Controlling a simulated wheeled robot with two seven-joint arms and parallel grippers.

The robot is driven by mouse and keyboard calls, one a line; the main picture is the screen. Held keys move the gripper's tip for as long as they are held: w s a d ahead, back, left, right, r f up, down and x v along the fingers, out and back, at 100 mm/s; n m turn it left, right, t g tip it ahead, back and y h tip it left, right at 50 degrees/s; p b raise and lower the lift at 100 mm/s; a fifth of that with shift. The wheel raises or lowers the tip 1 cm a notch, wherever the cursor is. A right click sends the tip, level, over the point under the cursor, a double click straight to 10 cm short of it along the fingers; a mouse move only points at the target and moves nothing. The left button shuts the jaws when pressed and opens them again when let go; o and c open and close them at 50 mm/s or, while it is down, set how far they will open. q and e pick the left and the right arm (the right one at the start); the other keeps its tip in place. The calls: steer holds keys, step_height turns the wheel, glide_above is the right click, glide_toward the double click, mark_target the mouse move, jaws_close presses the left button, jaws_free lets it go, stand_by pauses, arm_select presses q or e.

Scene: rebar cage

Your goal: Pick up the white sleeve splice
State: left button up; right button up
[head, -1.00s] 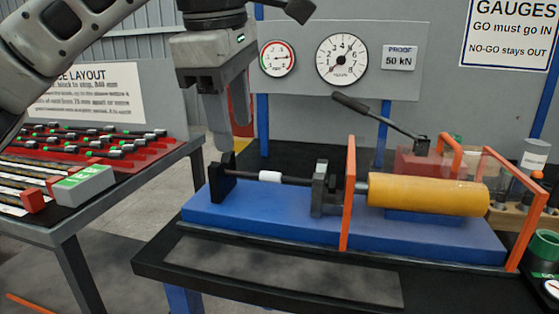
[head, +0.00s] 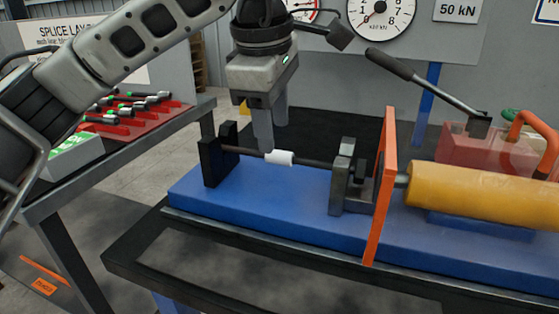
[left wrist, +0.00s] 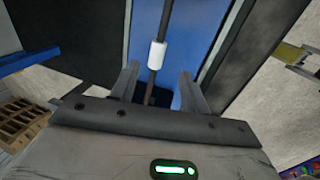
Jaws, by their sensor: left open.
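The white sleeve splice (head: 279,158) is a short white cylinder around a thin dark bar (head: 310,163). The bar runs level above the blue base (head: 270,200) of the test rig, between a black end bracket (head: 217,155) and a grey clamp block (head: 345,175). The sleeve also shows in the left wrist view (left wrist: 157,55), just beyond the fingertips. My left gripper (head: 273,138) is open and points down at the bar, close above and slightly left of the sleeve. In the left wrist view its two fingers (left wrist: 155,80) stand either side of the bar. My right gripper is not in view.
An orange upright frame (head: 382,185) and a yellow cylinder (head: 485,195) stand right of the clamp. A pump lever (head: 392,65) slants behind. A side table at left holds a red rack (head: 140,118) of bars. The black bench front is clear.

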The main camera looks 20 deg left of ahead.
mark_target(280, 152)
arm_select(q)
steer(key=x, duration=0.5)
steer(key=shift+w+d+f, duration=0.2)
steer(key=shift+w+f, duration=0.1)
steer(key=shift+r, duration=0.1)
jaws_close()
